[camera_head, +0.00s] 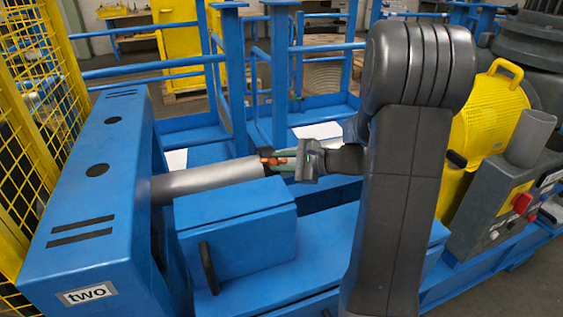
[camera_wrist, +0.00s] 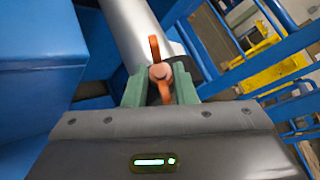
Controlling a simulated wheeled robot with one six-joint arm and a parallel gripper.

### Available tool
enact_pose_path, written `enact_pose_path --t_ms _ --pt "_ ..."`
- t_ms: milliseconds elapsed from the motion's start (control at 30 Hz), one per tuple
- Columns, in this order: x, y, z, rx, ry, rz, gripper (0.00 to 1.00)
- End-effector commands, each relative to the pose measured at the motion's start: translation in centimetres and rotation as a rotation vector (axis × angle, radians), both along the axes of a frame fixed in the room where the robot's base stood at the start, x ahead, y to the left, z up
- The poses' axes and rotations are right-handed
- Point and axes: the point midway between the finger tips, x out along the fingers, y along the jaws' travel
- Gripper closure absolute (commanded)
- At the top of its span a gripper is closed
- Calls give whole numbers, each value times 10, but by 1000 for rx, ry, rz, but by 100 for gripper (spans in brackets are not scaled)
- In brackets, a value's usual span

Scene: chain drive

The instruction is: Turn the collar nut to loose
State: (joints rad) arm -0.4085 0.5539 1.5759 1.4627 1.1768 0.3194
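The collar nut, an orange two-winged piece with a round pinkish hub, sits at the end of a grey metal shaft. It shows in the wrist view (camera_wrist: 160,73) with its wings roughly upright, and in the head view (camera_head: 274,160) near the picture's middle. My gripper (camera_wrist: 160,82) has green fingers, one on each side of the nut's hub; it also shows in the head view (camera_head: 292,165). The hub lies between the fingers, close to both. Whether they press on it, I cannot tell. The shaft (camera_head: 210,180) runs left into a blue housing.
The blue housing (camera_head: 100,180) labelled "two" stands at the left. A blue box (camera_head: 235,215) with a dark handle sits just below the shaft. Blue rails (camera_head: 285,75) stand behind. A yellow round guard (camera_head: 490,115) and a grey control box (camera_head: 500,205) are at the right.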

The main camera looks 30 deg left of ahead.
Motion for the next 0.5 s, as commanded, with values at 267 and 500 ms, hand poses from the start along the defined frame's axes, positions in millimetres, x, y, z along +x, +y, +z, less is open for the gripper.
enact_pose_path --t_ms 267,500 --pt "1 1 3 -23 -29 38 99" --pt "2 1 2 -67 -83 107 99"
